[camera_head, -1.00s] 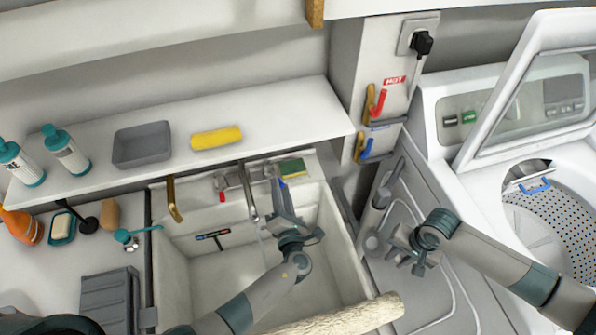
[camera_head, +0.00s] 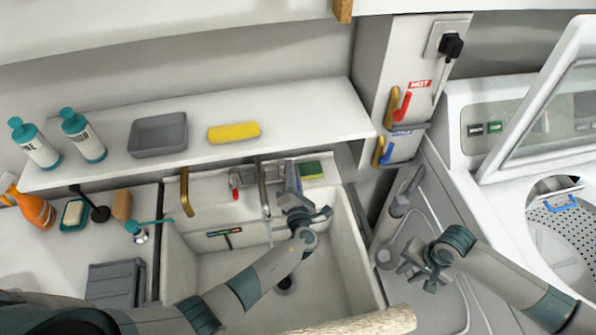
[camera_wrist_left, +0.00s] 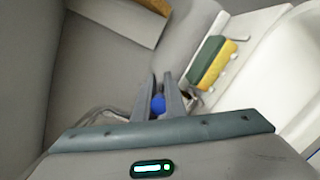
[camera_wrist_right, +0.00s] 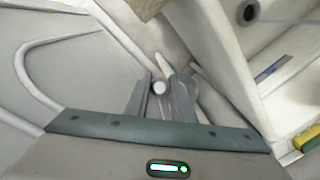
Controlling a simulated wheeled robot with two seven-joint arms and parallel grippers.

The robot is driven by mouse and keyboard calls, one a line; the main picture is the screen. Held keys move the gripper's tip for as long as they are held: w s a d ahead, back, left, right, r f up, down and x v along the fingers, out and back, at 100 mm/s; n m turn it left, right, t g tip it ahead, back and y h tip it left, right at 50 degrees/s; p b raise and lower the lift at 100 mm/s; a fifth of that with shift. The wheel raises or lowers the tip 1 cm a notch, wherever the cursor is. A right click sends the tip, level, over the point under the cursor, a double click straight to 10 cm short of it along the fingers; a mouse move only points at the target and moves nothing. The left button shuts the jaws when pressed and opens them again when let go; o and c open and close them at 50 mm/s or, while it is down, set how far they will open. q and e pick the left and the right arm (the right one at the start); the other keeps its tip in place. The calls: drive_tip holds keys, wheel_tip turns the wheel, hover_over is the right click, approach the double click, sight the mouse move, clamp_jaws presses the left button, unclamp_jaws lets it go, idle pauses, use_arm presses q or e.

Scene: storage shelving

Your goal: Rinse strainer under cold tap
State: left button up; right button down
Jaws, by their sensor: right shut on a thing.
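My left gripper (camera_head: 291,183) is at the back of the sink, right of the spout (camera_head: 264,190). In the left wrist view a blue knob (camera_wrist_left: 158,103) sits between its fingers; whether they grip it is unclear. My right gripper (camera_head: 412,262) is right of the sink, over the grey ribbed surface, shut on a pale, round-ended thing (camera_wrist_right: 159,87), mostly hidden by the fingers. A long grey thing with a round end (camera_head: 397,205) lies just behind it. I cannot tell whether either is the strainer. A faint pale streak below the spout may be water.
The white sink (camera_head: 345,245) has a dark drain (camera_head: 284,284). A red tap handle (camera_head: 235,188) and a sponge (camera_head: 311,170) are at its back. A rough pale roll (camera_head: 365,322) crosses the front. The open washing machine (camera_head: 480,240) stands right. Bottles and a grey tray (camera_head: 158,136) occupy the shelf.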

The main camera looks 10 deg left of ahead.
use_arm(q)
drive_tip(key=shift+a+h, duration=0.1)
drive_tip(key=shift+h, duration=0.2)
clamp_jaws()
use_arm(e)
drive_tip(key=shift+r, duration=0.15)
use_arm(q)
drive_tip(key=shift+s+a+r+m+h+p, duration=0.1)
drive_tip(key=shift+s+a+m+h+p, duration=0.1)
drive_tip(key=shift+m+h+p, duration=0.5)
use_arm(e)
drive_tip(key=shift+r, duration=0.35)
use_arm(q)
drive_tip(key=shift+s+a+m+t+h, duration=0.15)
drive_tip(key=shift+m+t+h, duration=0.35)
drive_tip(key=shift+h, duration=0.7)
drive_tip(key=o, duration=0.7)
unclamp_jaws()
drive_tip(key=shift+c, duration=0.2)
